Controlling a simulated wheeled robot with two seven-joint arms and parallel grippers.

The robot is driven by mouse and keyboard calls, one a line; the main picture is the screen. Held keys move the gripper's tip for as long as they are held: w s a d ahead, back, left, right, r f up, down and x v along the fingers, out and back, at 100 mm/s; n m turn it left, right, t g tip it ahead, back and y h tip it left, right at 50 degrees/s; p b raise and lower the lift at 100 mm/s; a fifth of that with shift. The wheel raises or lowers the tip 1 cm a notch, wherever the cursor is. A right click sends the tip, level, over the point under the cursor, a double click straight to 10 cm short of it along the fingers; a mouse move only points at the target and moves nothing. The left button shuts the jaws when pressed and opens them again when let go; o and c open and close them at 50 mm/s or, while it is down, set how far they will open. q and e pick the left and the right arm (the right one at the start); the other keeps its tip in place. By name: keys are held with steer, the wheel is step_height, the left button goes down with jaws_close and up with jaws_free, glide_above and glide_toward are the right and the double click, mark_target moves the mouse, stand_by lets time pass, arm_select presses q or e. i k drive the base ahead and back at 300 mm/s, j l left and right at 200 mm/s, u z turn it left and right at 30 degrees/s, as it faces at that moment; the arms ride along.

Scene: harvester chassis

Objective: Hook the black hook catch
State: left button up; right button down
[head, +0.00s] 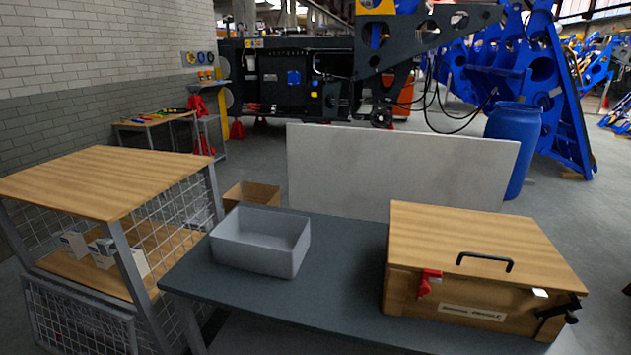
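A wooden box (455,290) with a flat, lowered wooden lid (480,232) sits on the right part of the dark table. The black hook catch (557,311) is on the box's front at the right end, below the lid edge. It is too small to tell whether its hook is engaged. A red catch (429,282) is on the front at the left. A black handle (485,261) is on the lid, and a small white patch (540,293) shows near the black catch.
A grey open bin (262,262) stands on the left of the dark table (330,292); the tabletop between bin and box is clear. A wood-topped mesh shelf (105,182) stands at left. A pale panel (400,172) and a blue barrel (512,140) are behind the table.

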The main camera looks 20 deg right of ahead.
mark_target(571, 318)
steer(key=k+z, duration=0.15)
steer(key=z, duration=1.9)
steer(key=k+j, duration=0.05)
